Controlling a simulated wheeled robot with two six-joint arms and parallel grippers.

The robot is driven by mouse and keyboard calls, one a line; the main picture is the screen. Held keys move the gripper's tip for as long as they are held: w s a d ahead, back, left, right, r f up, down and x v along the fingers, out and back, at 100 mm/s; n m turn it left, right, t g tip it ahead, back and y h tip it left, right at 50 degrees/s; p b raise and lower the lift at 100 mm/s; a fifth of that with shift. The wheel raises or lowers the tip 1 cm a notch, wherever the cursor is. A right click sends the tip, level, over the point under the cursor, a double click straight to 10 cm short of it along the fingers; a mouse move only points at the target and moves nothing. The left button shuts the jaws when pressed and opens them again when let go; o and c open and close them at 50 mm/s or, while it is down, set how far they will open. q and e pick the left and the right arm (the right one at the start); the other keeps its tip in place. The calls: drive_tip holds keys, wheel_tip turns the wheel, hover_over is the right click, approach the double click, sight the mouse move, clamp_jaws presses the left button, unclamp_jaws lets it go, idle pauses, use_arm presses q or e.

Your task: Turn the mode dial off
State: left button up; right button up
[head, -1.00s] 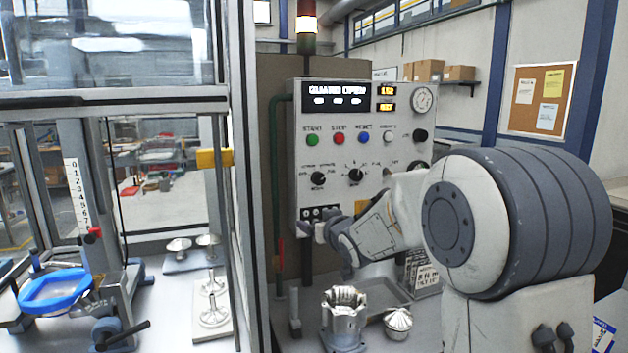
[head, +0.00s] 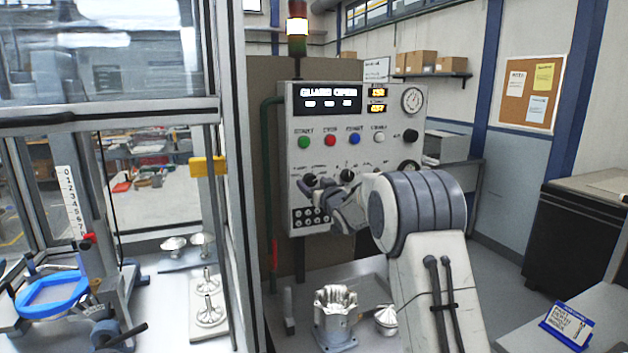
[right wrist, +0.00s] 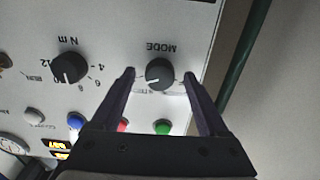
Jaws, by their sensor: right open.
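The mode dial is a round black knob on the pale control panel (head: 365,145). In the right wrist view, which is upside down, the mode dial (right wrist: 159,73) sits under its MODE label, between the two fingertips. My right gripper (right wrist: 160,75) is open, one dark finger on each side of the knob, with a gap visible on both sides. In the head view, the right gripper (head: 318,188) is at the panel's lower left and partly covers the mode dial. The dial's pointer setting is too small to read surely. My left gripper is not in view.
A second black dial (right wrist: 69,68), marked N m, is beside the mode dial. Green (head: 304,142), red (head: 330,140) and blue (head: 355,139) buttons sit above. A row of black sockets (head: 310,217) is below. A metal housing (head: 336,315) stands on the bench.

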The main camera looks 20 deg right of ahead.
drive_tip(key=shift+w, duration=0.15)
clamp_jaws()
